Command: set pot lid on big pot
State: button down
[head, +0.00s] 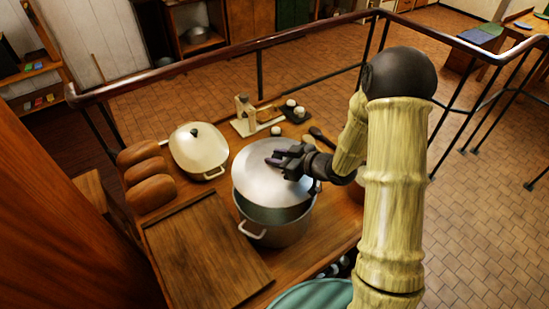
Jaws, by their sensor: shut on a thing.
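The big pot (270,234) is a grey metal pot with side handles, standing on the wooden table. The pot lid (256,184) is a round silver disc over the pot's mouth. It looks tilted, with a dark gap between its near edge and the pot's rim; whether its far edge touches the rim I cannot tell. My gripper (279,160) is at the top of the lid, reaching in from the right, and is shut on the lid. The lid's knob is hidden by the fingers.
A cream lidded dish (198,148) and several bread loaves (143,172) are left of the pot. A wooden board (203,258) lies at the front left. A railing (225,49) borders the table.

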aim_at(275, 175)
jog(key=shift+s+a+r+n+g, duration=0.15)
jog(key=shift+s+a+n+g, duration=0.15)
jog(key=shift+s+a, duration=0.2)
jog(key=shift+w, duration=0.1)
jog(key=shift+f+b, duration=3.05)
jog(key=shift+f, duration=0.8)
jog(key=shift+d+r, duration=0.15)
jog(key=shift+f+b, duration=0.45)
jog(key=shift+f, duration=0.15)
